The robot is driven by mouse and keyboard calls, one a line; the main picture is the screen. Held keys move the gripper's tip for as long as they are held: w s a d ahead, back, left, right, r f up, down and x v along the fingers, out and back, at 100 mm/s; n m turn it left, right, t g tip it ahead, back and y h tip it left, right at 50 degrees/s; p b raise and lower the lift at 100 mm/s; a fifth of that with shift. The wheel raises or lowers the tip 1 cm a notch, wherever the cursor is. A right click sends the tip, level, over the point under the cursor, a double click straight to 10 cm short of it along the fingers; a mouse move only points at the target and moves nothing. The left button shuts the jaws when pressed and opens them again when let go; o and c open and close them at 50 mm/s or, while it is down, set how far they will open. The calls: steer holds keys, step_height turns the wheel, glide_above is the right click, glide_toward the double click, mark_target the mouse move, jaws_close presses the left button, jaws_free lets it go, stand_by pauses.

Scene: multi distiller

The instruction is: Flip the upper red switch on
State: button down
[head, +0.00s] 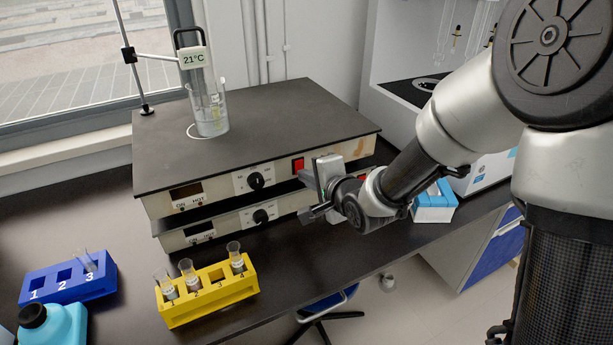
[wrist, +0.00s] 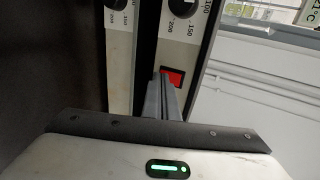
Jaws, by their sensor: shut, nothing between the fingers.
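The upper red switch (head: 298,165) is on the front panel of the upper hot-plate unit (head: 215,190), right of its dial. In the wrist view the red switch (wrist: 174,77) shows just beyond my fingertips, which cover part of it. My gripper (head: 308,213) is shut and empty, in front of the right part of the stacked units. In the wrist view its closed fingers (wrist: 164,90) point at the panel edge beside the switch and the dark gap between units. I cannot tell whether they touch, or which way the switch is set.
The lower unit (head: 220,228) sits under the upper one. A beaker (head: 211,115) with a 21°C thermometer stands on top. A yellow tube rack (head: 207,297) is in front, a blue rack (head: 68,279) at left. A blue-and-white box (head: 434,205) is right of my gripper.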

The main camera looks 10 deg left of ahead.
steer(key=shift+w+a+f, duration=0.1)
steer(key=shift+w+a, duration=0.05)
steer(key=shift+w, duration=0.05)
steer(key=shift+w+r+p, duration=0.1)
steer(key=shift+r+p, duration=0.7)
steer(key=shift+r, duration=0.15)
